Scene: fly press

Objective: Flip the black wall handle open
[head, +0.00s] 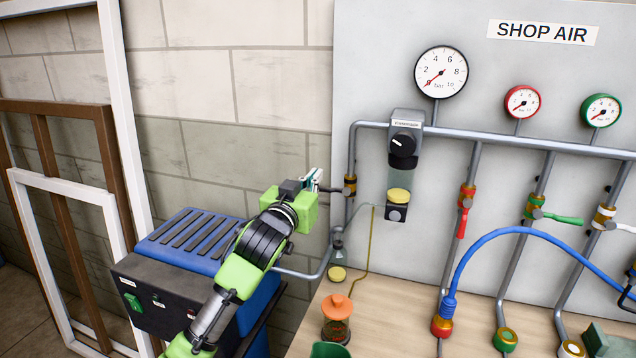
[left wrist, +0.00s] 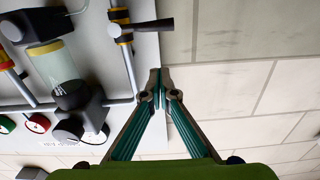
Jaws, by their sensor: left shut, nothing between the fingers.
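The black wall handle (head: 334,190) sticks out sideways from a brass-banded valve (head: 350,186) on the leftmost vertical grey pipe, crosswise to that pipe. It also shows at the top of the left wrist view (left wrist: 152,26). My left gripper (head: 316,179) is just left of the handle in the head view, partly overlapping its outer end. In the left wrist view, its two green-sided fingers (left wrist: 161,80) meet at the tips, shut and empty. A visible gap separates the fingertips from the handle there. My right gripper is not in view.
A grey panel (head: 480,60) carries gauges, pipes and a filter regulator (head: 400,165) right of the handle. Red (head: 462,222), green (head: 563,219) and white levers sit farther right. A blue compressor (head: 200,240) stands below my left arm. An orange-capped jar (head: 337,308) stands on the bench.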

